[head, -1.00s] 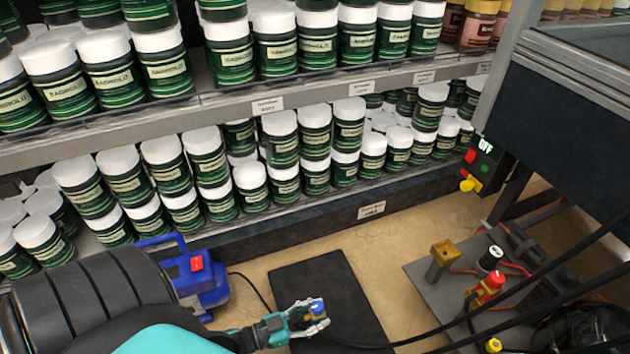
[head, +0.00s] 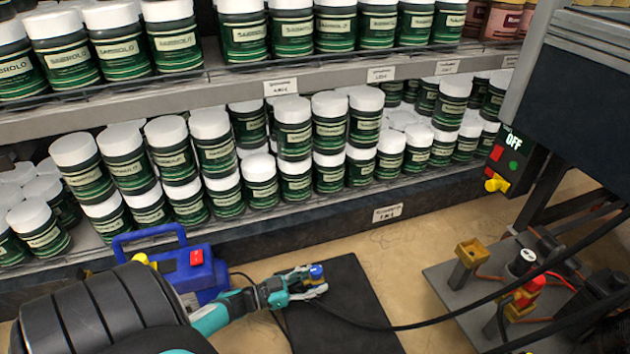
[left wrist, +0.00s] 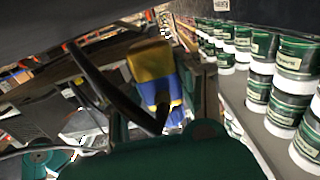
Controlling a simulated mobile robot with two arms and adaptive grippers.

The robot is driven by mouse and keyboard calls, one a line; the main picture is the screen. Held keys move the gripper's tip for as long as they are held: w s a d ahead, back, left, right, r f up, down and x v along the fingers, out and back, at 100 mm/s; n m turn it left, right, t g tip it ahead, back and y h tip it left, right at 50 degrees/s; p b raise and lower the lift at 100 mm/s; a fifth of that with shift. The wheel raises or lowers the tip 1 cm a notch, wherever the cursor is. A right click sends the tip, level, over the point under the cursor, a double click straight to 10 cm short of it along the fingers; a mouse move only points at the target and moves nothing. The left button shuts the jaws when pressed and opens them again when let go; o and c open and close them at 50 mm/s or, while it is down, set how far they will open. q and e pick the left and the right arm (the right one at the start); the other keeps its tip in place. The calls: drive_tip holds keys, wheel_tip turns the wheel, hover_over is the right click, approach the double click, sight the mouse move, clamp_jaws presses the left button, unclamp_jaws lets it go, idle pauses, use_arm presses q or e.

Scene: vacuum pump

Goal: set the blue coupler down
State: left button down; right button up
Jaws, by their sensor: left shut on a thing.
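The blue coupler (head: 317,272) is a small blue piece held in the fingers of my left gripper (head: 305,283). The gripper is shut on it and shows over the black mat (head: 350,290) in the head view. I cannot tell the height of the coupler above the mat. In the left wrist view the coupler shows yellow and blue (left wrist: 153,65) close to the dark green fingers. A black hose (head: 385,327) runs right from near the gripper. My right gripper is not in view.
A blue pump (head: 180,265) with a red switch stands left of the mat. A grey plate (head: 440,275) with fittings lies at the right, below a switch box (head: 503,160) reading OFF. Shelves of green jars (head: 328,125) stand behind. The mat's visible surface is clear.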

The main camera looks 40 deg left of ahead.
use_arm(q)
drive_tip(key=shift+f+b, duration=0.3)
drive_tip(key=shift+f, duration=0.35)
drive_tip(key=c, duration=0.9)
unclamp_jaws()
